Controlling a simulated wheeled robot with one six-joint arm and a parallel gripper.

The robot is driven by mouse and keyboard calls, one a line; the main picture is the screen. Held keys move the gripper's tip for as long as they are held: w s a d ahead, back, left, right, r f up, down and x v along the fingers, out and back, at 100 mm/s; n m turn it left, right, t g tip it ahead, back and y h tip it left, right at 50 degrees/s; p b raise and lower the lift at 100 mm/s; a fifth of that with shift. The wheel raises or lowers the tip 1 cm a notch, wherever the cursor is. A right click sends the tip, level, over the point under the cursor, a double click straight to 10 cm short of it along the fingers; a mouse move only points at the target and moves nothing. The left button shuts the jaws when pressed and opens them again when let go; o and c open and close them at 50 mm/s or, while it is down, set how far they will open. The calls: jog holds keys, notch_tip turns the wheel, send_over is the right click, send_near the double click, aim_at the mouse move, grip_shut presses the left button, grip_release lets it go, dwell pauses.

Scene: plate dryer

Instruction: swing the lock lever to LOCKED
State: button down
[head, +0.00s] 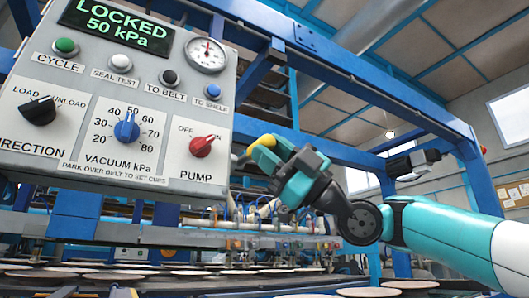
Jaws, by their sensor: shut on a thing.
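A yellow handle (263,141), apparently the lock lever's, shows at my gripper's fingertips, just right of the grey control panel. My gripper (262,152) is shut on it. The green display (118,25) at the top of the panel reads LOCKED, 50 kPa.
The control panel (165,184) carries buttons, a gauge (206,54), a black direction knob (38,111), a blue vacuum knob (127,127) and a red pump knob (201,147). A blue frame beam (380,84) runs above my arm. Several pale plates (370,291) lie below.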

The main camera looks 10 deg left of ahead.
jog(key=shift+f, duration=0.1)
jog(key=c, duration=1.1)
grip_release()
jog(key=shift+c, duration=0.2)
jog(key=b+v, duration=1.2)
jog(key=v, duration=0.5)
jog(key=shift+f, duration=0.2)
jog(key=shift+w+r, duration=0.1)
